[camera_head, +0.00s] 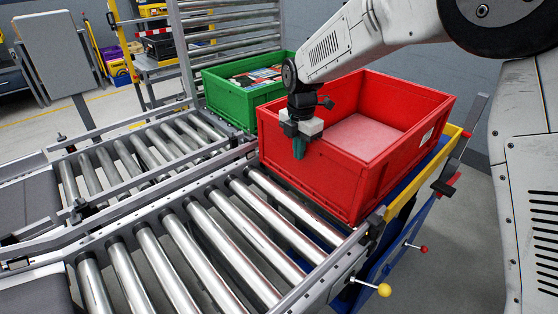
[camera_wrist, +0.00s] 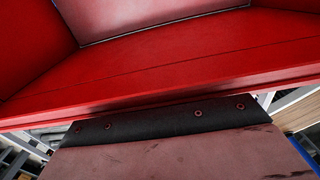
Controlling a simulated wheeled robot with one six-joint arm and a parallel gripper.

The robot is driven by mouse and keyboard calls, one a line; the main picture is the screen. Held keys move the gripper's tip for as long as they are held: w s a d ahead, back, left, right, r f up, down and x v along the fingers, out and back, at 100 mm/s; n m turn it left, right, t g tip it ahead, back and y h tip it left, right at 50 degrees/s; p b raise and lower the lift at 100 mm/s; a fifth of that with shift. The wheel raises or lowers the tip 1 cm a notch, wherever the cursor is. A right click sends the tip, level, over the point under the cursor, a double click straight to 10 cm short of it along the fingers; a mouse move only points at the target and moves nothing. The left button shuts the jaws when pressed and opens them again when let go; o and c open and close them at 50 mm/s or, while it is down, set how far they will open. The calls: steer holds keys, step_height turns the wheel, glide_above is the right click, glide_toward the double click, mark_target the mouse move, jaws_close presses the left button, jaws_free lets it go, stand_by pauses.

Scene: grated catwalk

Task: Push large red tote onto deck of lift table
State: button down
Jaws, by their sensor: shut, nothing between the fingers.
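The large red tote (camera_head: 330,182) stands upright at the far end of the roller conveyor. A pale red panel shows on its floor. The lift table (camera_head: 408,205), blue with a yellow edge, is at the tote's right side. The tote covers its deck, so I cannot tell how much of the tote rests on it. My gripper (camera_head: 299,150) is shut and empty, pointing down at the tote's near-left wall. It looks close against that wall; contact is unclear. In the wrist view the tote's red rim (camera_wrist: 150,100) crosses the picture, close to the camera.
A roller conveyor (camera_head: 205,245) fills the foreground, its near rollers empty. A green tote (camera_head: 228,104) with contents stands behind, left of the red one. Yellow (camera_head: 384,290) and red (camera_head: 424,249) knobs stick out at the front right. Open floor lies right of the lift table.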

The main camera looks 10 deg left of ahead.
steer(key=w+d, duration=0.8)
steer(key=w, duration=0.2)
steer(key=shift+w+d, duration=0.3)
steer(key=shift+w, duration=0.05)
